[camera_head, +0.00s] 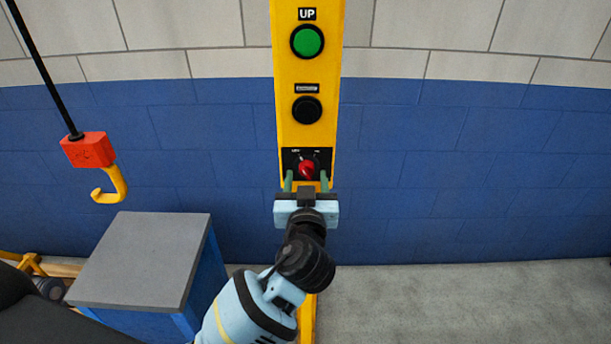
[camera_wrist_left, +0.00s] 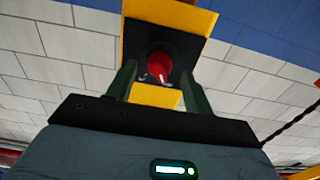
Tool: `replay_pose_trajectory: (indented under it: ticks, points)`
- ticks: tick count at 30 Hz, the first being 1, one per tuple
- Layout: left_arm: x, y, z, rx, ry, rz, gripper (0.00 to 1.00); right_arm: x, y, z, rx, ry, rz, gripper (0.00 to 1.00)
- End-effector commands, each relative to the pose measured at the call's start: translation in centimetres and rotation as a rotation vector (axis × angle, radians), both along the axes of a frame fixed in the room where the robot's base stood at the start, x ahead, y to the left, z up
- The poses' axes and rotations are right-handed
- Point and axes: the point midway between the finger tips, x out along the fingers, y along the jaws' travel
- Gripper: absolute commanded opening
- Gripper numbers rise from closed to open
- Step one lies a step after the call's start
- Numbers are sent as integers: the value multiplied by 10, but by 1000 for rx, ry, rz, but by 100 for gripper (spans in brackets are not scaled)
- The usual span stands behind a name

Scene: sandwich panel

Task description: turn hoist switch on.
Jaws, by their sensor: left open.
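The hoist switch is a red rotary knob (camera_head: 307,169) on a black plate low on the yellow control post (camera_head: 308,132). It also shows in the left wrist view (camera_wrist_left: 159,65), with a pale pointer mark on it. My left gripper (camera_head: 306,181) is just below the knob in the head view, its two green fingers pointing at the plate. In the left wrist view the fingers (camera_wrist_left: 161,80) stand apart, one on either side of the knob, with gaps to it. Whether the fingertips reach the knob's depth is hard to tell. My right gripper is not in view.
Above the switch are a black button (camera_head: 307,110) and a green UP button (camera_head: 307,41). A red hoist block (camera_head: 89,150) with a yellow hook (camera_head: 112,186) hangs at the left. A grey-topped blue cabinet (camera_head: 140,260) stands below it. Floor at the right is clear.

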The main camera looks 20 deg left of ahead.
Motion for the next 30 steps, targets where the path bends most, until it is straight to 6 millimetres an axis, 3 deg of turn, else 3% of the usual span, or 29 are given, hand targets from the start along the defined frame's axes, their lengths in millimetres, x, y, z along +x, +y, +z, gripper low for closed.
replay_pose_trajectory:
  ticks: [6, 16, 26, 30]
  points:
    - [17, 5, 0, 0, 0, -1, 52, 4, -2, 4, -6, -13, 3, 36]
    - [20, 6, -1, -1, 2, -1, 50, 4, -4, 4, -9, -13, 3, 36]
    - [20, 6, -1, -1, 2, -1, 7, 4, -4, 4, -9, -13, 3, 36]
    - [20, 6, -1, 3, 3, -1, 7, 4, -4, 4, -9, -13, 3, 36]
